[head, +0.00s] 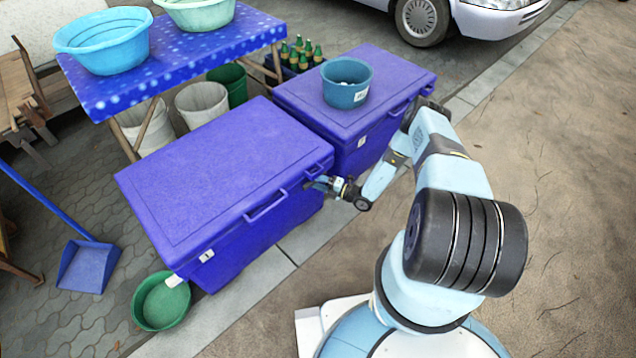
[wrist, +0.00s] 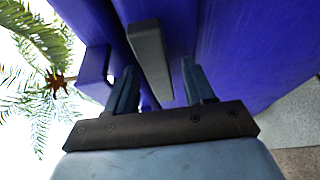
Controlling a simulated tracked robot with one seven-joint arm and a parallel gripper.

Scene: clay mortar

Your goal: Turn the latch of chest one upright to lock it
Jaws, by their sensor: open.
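Chest one (head: 225,170) is the near blue chest, with its lid down and a white label "1" on its left end. My gripper (head: 318,184) is at the right part of its front, just below the lid edge. In the wrist view my gripper (wrist: 160,82) is open, one finger on each side of a grey bar, the latch (wrist: 150,60). The latch lies along the lid seam, roughly level rather than upright. I cannot tell whether a finger touches it. In the head view the gripper hides the latch.
A second blue chest (head: 410,72) stands close behind on the right, with a blue-green bucket (head: 346,84) on its lid. A lid handle (head: 266,207) sticks out from chest one. A green basin (head: 160,302) lies at its left. Open sandy ground (head: 570,190) is at right.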

